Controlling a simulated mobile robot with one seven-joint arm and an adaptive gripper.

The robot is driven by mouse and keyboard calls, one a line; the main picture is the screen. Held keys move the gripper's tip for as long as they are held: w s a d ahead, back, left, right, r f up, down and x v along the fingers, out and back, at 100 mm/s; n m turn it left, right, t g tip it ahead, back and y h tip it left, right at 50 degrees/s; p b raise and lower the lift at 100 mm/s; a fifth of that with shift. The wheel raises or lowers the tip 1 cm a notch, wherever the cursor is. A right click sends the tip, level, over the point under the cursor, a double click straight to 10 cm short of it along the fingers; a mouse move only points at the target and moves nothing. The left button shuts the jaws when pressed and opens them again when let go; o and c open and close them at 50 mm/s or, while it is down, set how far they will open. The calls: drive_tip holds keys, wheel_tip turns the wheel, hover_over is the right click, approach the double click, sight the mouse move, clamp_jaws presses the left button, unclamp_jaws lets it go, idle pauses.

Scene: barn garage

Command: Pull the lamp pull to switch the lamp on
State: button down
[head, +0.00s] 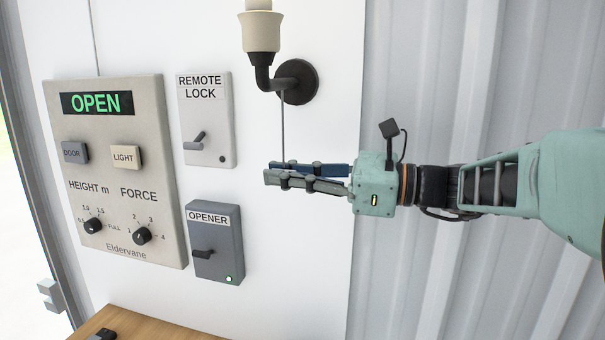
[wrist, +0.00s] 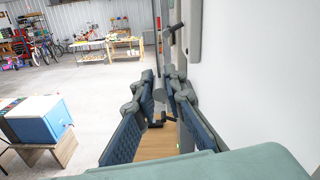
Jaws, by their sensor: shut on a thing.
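The lamp (head: 262,32) is a cream socket on a black curved arm with a round wall mount, cut off by the top edge of the head view. The lamp pull (head: 283,128) is a thin cord hanging straight down from the lamp arm. Its lower end is hidden by my gripper (head: 268,173), which reaches in from the right, level, with its fingers close together around the cord. My gripper is shut on the lamp pull. In the wrist view, the fingers (wrist: 160,88) point ahead, with a small grey piece between the tips.
On the wall to the left are the OPEN panel (head: 118,170), the REMOTE LOCK switch (head: 207,120) and the OPENER box (head: 215,243). A wooden surface (head: 150,328) lies below. A blue-and-white box (wrist: 38,119) stands further off.

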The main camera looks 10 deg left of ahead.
idle(0.3)
wheel_tip(320, 180, down, 3)
drive_tip(key=shift+r+b, duration=0.15)
drive_tip(key=shift+b, duration=0.45)
drive_tip(key=c, duration=2)
unclamp_jaws()
drive_tip(key=shift+o, duration=0.2)
drive_tip(key=s+d, duration=0.1)
drive_tip(key=d, duration=1.1)
